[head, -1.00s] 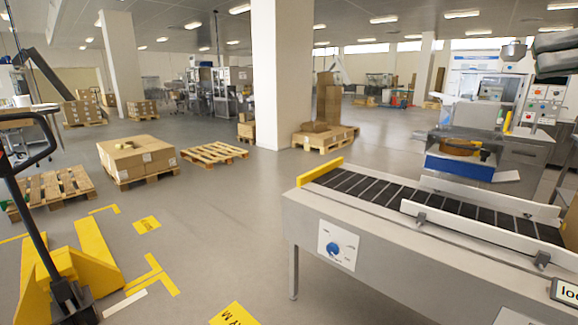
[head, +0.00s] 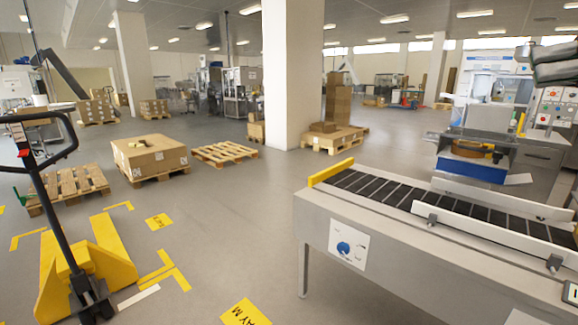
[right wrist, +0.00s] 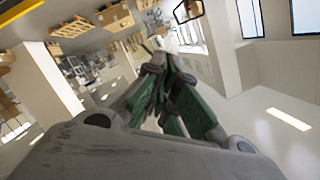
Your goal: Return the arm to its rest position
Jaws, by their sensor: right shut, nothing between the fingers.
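My right gripper (right wrist: 170,75) shows in the right wrist view with its green-padded fingers closed together and nothing between them. It is held up in the air, and the hall and ceiling appear tilted behind it. In the head view, grey parts of my right arm (head: 555,65) show at the upper right edge, in front of the background machine. My left gripper is in neither view.
A conveyor (head: 400,240) with a dark belt and yellow end bar stands at the right. A yellow pallet jack (head: 95,265) is at the left. Pallets with boxes (head: 150,155) and an empty pallet (head: 225,153) stand farther back. The floor between is clear.

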